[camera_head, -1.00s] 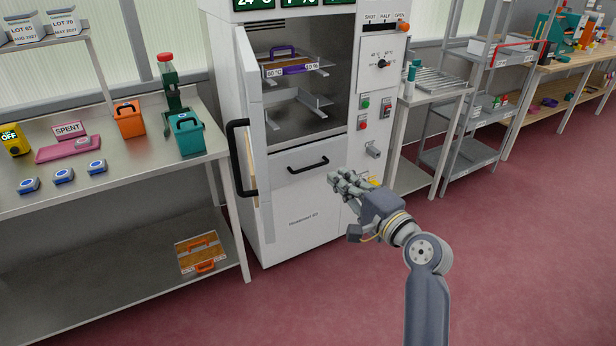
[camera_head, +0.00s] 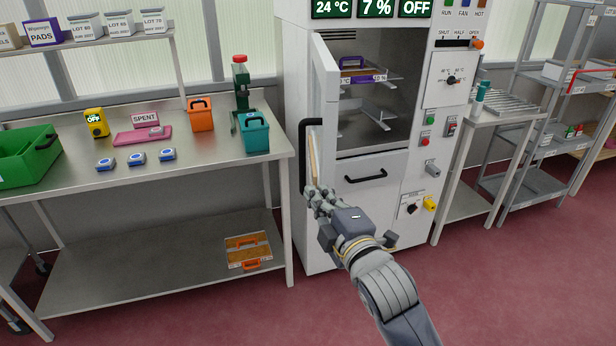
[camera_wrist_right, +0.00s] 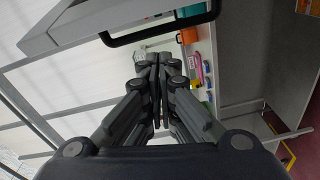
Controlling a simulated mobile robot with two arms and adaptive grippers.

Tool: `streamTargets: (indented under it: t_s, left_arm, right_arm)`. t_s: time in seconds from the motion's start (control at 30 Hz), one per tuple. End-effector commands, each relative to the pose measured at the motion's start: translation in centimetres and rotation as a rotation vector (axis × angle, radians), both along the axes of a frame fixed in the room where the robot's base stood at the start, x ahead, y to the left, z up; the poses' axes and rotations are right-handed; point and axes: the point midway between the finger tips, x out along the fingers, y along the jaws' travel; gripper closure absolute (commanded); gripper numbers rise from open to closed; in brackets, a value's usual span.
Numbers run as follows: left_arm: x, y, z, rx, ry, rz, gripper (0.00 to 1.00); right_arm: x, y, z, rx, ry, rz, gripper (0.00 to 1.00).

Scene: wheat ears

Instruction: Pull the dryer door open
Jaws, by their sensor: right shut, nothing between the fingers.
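The dryer (camera_head: 385,215) is a white cabinet, and its door (camera_head: 325,90) stands swung open toward me, seen nearly edge-on. The door's black bar handle (camera_head: 303,150) is on the door's left side; in the right wrist view the handle (camera_wrist_right: 165,32) crosses above the fingers. My right gripper (camera_head: 318,198) is shut and empty, in front of the door's lower part, just below the handle in the picture. I cannot tell whether it touches the door. The door's lower end is partly hidden behind the fingers. My left gripper is not in view.
A steel bench (camera_head: 200,170) stands left of the dryer with a teal box (camera_head: 254,135), an orange box (camera_head: 201,115) and a green crate (camera_head: 28,155). A drawer handle (camera_head: 366,177) sits below the chamber. A rack cart (camera_head: 478,150) stands right. Red floor in front is free.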

Motion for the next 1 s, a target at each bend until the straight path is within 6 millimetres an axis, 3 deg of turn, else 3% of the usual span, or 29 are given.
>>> streamTargets:
  t_s: [0.1, 0.27, 0.9, 1.0]
  left_arm:
    - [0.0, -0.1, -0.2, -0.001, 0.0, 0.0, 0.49]
    - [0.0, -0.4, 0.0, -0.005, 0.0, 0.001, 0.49]
    - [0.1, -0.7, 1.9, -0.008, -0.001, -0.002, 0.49]
    - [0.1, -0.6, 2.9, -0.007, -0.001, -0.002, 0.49]
  right_arm:
    - [-0.4, 0.7, -0.1, -0.136, -0.067, 0.007, 1.0]
    - [0.0, 1.2, 0.0, -0.185, -0.09, 0.008, 1.0]
    - [9.0, 4.9, 0.1, -0.177, -0.086, 0.009, 1.0]
    - [8.9, 2.7, 0.1, -0.18, -0.084, 0.006, 1.0]
